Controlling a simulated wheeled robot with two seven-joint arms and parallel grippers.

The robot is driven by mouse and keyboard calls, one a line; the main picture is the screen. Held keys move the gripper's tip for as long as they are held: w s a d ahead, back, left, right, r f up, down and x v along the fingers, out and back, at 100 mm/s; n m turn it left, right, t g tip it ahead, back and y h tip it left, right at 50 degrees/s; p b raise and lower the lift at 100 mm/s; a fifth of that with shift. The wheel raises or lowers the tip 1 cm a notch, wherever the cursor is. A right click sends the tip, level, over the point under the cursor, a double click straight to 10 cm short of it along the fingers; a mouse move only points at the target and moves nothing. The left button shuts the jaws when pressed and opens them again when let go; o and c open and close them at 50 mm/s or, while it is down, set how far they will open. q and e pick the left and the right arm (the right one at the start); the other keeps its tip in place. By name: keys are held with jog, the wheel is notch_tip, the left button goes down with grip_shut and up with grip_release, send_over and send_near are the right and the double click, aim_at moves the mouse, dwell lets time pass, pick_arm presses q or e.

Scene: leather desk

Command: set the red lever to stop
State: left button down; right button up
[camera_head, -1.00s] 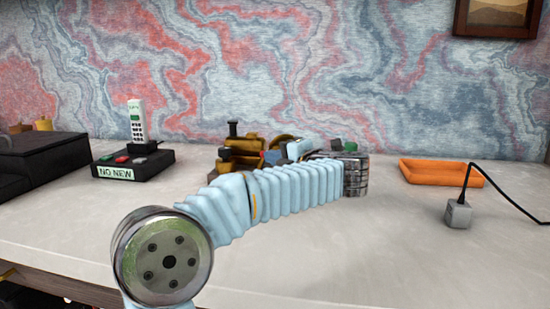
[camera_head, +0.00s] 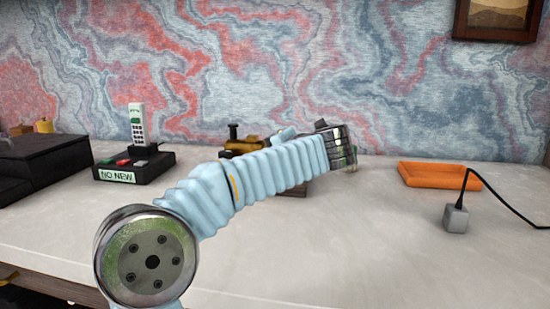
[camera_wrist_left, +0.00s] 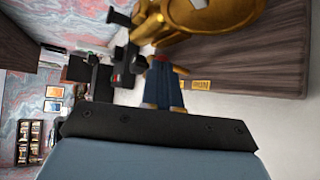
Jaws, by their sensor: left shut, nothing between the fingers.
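A brass machine (camera_head: 243,146) stands at the back middle of the desk in the head view, mostly hidden behind my left arm. In the left wrist view its brass parts (camera_wrist_left: 205,15) and dark wooden base (camera_wrist_left: 250,50) are close. Small yellow labels (camera_wrist_left: 201,85) are on the base; one appears to read RUN. A small red bit (camera_wrist_left: 181,70) shows just beside the fingertips; I cannot tell whether it is the red lever, or whether they touch it. My left gripper (camera_wrist_left: 160,62) is shut and empty beside the machine. My right gripper is not in view.
An orange tray (camera_head: 438,176) and a grey block (camera_head: 456,218) with a black cable are at the right. The front right desk is clear.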

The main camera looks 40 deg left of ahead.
pick_arm(q)
jog(key=h, duration=0.1)
jog(key=a+n+h+p, duration=0.1)
jog(key=shift+s+a+r+t+h, duration=0.25)
jog(key=shift+s+r+t+h, duration=0.05)
jog(key=shift+s, duration=0.1)
jog(key=shift+p, duration=0.3)
jog(key=shift+r+p, duration=0.8)
jog(key=shift+p, duration=0.05)
